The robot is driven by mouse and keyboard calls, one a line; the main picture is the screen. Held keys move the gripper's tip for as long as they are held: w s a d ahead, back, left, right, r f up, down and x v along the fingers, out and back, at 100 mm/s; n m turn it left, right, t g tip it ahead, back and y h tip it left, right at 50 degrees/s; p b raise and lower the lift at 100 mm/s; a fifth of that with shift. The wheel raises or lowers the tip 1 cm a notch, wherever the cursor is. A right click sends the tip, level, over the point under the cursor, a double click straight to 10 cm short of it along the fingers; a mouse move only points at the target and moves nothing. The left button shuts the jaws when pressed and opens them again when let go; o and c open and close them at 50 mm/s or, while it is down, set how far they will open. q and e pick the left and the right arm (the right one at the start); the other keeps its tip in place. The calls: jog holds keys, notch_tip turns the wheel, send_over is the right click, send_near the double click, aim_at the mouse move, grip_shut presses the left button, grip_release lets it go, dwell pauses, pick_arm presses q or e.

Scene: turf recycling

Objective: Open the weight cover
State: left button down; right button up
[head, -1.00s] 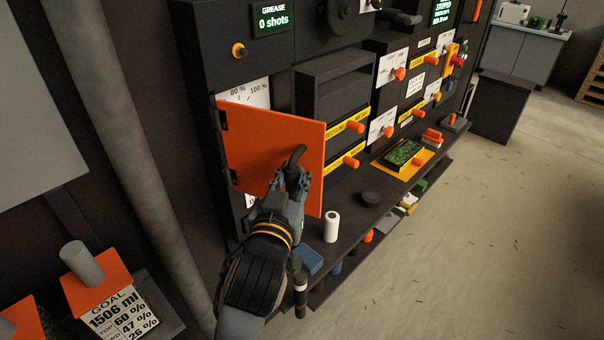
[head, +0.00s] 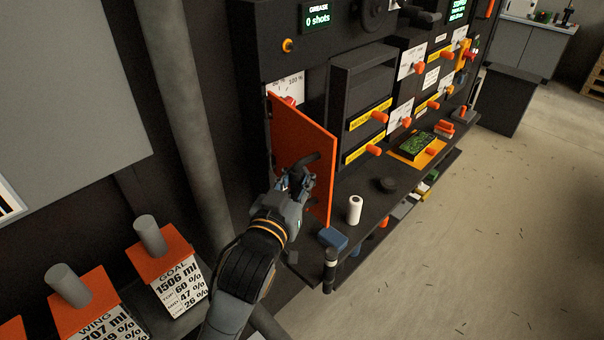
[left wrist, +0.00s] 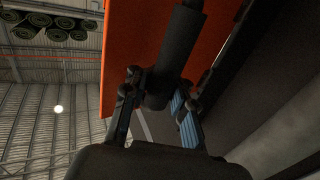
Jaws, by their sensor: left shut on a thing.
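The weight cover is an orange hinged panel (head: 303,140) on the dark machine, hinged at its left edge and swung partly open. A white percent scale (head: 291,86) shows above it. A black handle (head: 312,165) sticks out from the panel. My left gripper (head: 295,182) is shut on this handle. In the left wrist view the dark handle (left wrist: 175,55) passes between the fingers of my left gripper (left wrist: 158,100), with the orange panel (left wrist: 130,45) behind it. My right gripper is not in view.
Labelled orange-topped boxes (head: 165,262) stand at lower left, near a grey pipe (head: 185,120). The floor (head: 500,210) at right is clear.

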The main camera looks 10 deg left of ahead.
pick_arm(q)
jog(key=shift+d+f, duration=0.15)
jog(key=shift+f, duration=0.25)
jog(key=c, duration=1.4)
grip_release()
jog(key=shift+s, duration=0.1)
jog(key=shift+c, duration=0.2)
jog(key=o, duration=0.3)
jog(key=shift+s+r, duration=0.1)
jog(key=shift+r, duration=0.05)
jog(key=shift+s+d+r, duration=0.1)
jog(key=shift+r, duration=0.1)
jog(key=shift+s+f, duration=0.1)
jog(key=shift+s, duration=0.2)
jog(key=s, duration=0.7)
jog(key=shift+a, duration=0.3)
